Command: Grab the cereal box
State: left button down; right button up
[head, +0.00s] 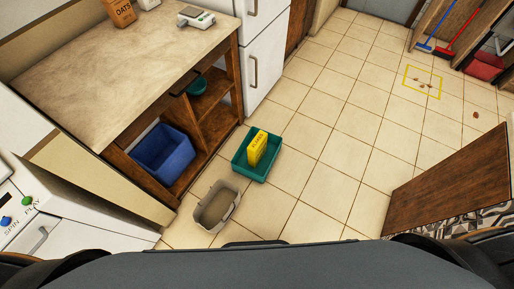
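A yellow box (257,148) with dark lettering too small to read stands in a green bin (245,172) on the tiled floor, near the middle of the view. It looks like the cereal box. A brown container marked OATS (121,12) stands on the counter at the upper left. Neither of my grippers shows in the head view, so their state is hidden.
A grey bin (217,207) sits beside the green bin. A blue bin (164,152) and a teal bowl (197,86) are in the open shelving under the counter (125,75). A brown wooden panel (450,180) stands at the right. Tiles between are clear.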

aim_at(256, 150)
jog(key=u, duration=0.45)
jog(key=i+l+u, duration=0.1)
jog(key=l+u, duration=0.3)
jog(key=i+l+u, duration=0.1)
jog(key=u, duration=0.35)
jog(key=l+u, duration=0.85)
jog(key=k+l, duration=0.1)
jog(key=l, duration=0.3)
jog(key=k+l+u, duration=0.1)
jog(key=l, duration=0.35)
jog(key=k+l, duration=0.15)
jog(key=l, duration=0.25)
jog(key=k+l+u, duration=0.1)
jog(key=l, duration=0.3)
jog(key=k+l, duration=0.1)
jog(key=l, duration=0.3)
jog(key=u, duration=0.05)
